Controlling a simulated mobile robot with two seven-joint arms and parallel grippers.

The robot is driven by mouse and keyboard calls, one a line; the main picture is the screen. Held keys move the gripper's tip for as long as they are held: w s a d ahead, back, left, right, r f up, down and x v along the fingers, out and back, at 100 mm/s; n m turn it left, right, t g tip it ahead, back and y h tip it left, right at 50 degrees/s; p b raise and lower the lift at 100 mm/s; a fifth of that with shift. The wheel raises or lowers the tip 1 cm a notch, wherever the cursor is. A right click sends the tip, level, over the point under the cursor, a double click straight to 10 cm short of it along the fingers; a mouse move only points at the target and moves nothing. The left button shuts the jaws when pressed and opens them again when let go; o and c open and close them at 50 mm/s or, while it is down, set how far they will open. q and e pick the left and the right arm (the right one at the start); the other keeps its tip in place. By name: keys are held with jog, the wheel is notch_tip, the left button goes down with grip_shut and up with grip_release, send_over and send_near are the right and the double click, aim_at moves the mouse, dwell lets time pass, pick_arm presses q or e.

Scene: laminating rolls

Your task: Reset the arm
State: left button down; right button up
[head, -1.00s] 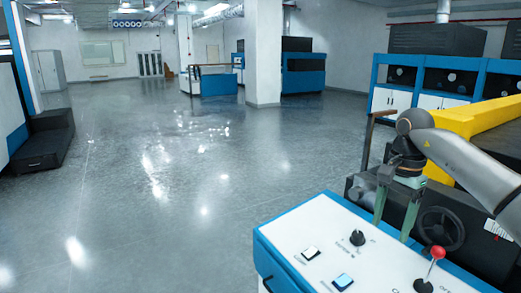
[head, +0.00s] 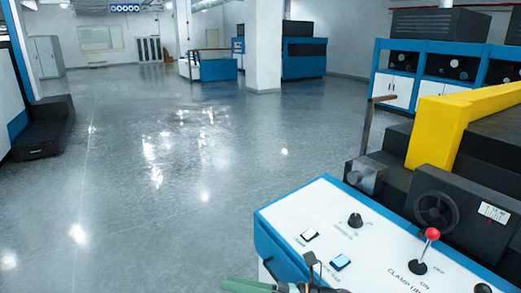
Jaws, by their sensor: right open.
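My right gripper (head: 248,285) shows only in part at the bottom edge of the head view, in front of the control panel (head: 330,220). Its green finger points left, and nothing shows in it. It is open. The rest of that arm is cut off by the frame. My left gripper is not in view. The white, blue-edged panel carries a red-knobbed lever (head: 432,234), a black knob (head: 355,220), a white rocker switch (head: 309,235) and a lit blue switch (head: 341,262).
A dark machine with a handwheel (head: 435,210), an upright crank handle (head: 367,128) and a yellow guard (head: 447,115) stands behind the panel at right. Open grey floor (head: 180,200) lies left of the panel.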

jog(key=s+d+f+m+t+h, duration=0.4)
jog(key=d+f+m+h, duration=0.3)
jog(key=m, duration=1)
jog(key=s+d+f+m+t+h, duration=0.4)
jog(key=d+f+m, duration=0.5)
jog(key=m, duration=0.8)
notch_tip(320, 180, down, 4)
jog(key=t+h, duration=0.2)
jog(key=h, duration=0.1)
jog(key=shift+s+d+m+h, duration=0.2)
jog(key=shift+d+m+h, duration=0.1)
jog(key=shift+m, duration=0.1)
jog(key=s+d+f+m+g, duration=0.1)
jog(key=s+f+m, duration=0.1)
jog(key=s, duration=0.1)
jog(key=s+d+f+m+g+h, duration=0.1)
jog(key=s+d+f+m, duration=0.1)
jog(key=s, duration=0.2)
jog(key=s+d+f+m+g+h, duration=0.1)
jog(key=s+f+m+g, duration=0.1)
jog(key=s+f, duration=0.1)
jog(key=shift+s+d, duration=0.4)
jog(key=shift+s, duration=0.15)
jog(key=shift+c, duration=0.2)
